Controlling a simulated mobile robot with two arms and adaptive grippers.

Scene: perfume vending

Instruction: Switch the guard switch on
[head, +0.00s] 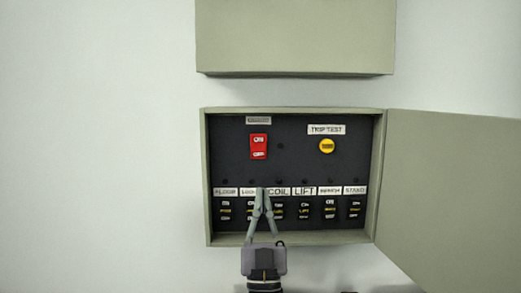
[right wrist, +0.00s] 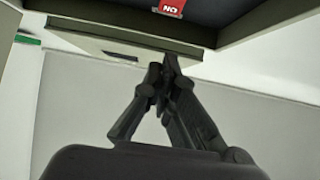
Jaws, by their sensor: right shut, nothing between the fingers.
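An open grey panel box (head: 206,180) hangs on the wall in the head view. A row of small dark switches with white labels runs along its lower part. I read COIL (head: 278,191) and LIFT (head: 304,191); the label to the left of COIL is partly covered and unclear, so I cannot tell which switch is the guard switch. My right gripper (head: 262,191) is shut and empty, its fingertips in front of the row near COIL. In the right wrist view its fingers (right wrist: 165,62) meet below the box. My left gripper is not in view.
A red switch (head: 258,146) and a yellow TRIP TEST button (head: 327,146) sit higher in the box. The red one shows partly in the right wrist view (right wrist: 170,7). The door (head: 450,190) stands open to the right. Another closed box (head: 295,38) is above. Bare wall lies left.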

